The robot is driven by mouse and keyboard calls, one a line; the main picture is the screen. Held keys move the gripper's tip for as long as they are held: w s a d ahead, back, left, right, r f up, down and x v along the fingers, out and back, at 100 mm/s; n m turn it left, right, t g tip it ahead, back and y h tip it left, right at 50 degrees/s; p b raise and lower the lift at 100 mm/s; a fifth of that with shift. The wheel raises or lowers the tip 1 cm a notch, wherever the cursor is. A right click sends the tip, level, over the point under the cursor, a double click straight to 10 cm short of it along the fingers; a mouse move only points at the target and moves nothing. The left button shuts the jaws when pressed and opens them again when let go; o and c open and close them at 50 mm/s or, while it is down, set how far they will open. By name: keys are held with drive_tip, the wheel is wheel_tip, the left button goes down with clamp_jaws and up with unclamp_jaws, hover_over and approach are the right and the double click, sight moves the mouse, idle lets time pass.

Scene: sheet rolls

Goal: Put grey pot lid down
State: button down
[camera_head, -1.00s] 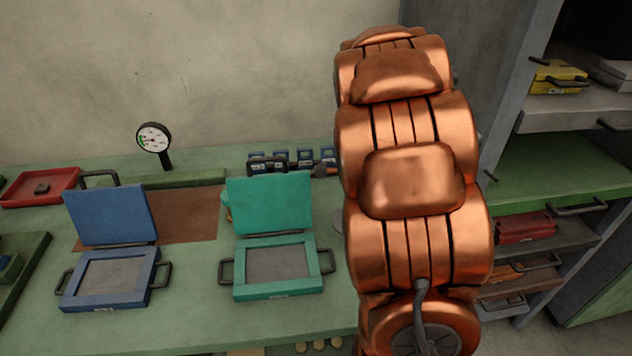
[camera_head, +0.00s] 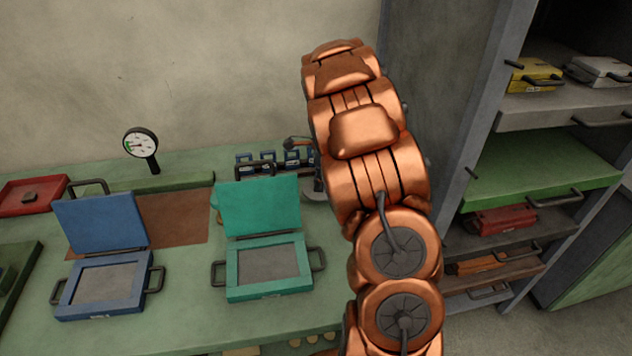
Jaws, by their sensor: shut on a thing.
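My copper-coloured arm rises through the middle of the view and hides what lies behind it. My gripper is not visible; the arm's far end covers that area. I cannot make out a grey pot lid for certain. A small grey thing (camera_head: 313,192) shows just left of my arm on the green table (camera_head: 190,325), mostly hidden, and I cannot tell what it is.
An open blue case (camera_head: 105,285) and an open teal case (camera_head: 266,270) stand on the table. Right of my arm, a shelf rack (camera_head: 540,185) holds a yellow case (camera_head: 533,75).

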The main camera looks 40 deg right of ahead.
drive_tip(key=shift+w+d, duration=0.25)
drive_tip(key=shift+w, duration=0.4)
drive_tip(key=shift+w+f, duration=0.15)
drive_tip(key=shift+w, duration=0.4)
drive_tip(key=shift+d+f+p, duration=0.1)
drive_tip(key=shift+f+p, duration=0.7)
drive_tip(key=shift+f, duration=0.85)
drive_tip(key=shift+f, duration=0.2)
drive_tip(key=c, duration=1)
unclamp_jaws()
drive_tip(key=shift+o, duration=0.2)
drive_tip(key=shift+r, duration=0.15)
wheel_tip(320, 180, up, 12)
drive_tip(key=d+b, duration=0.1)
drive_tip(key=b, duration=0.1)
drive_tip(key=shift+s+b, duration=0.4)
drive_tip(key=shift+s, duration=0.05)
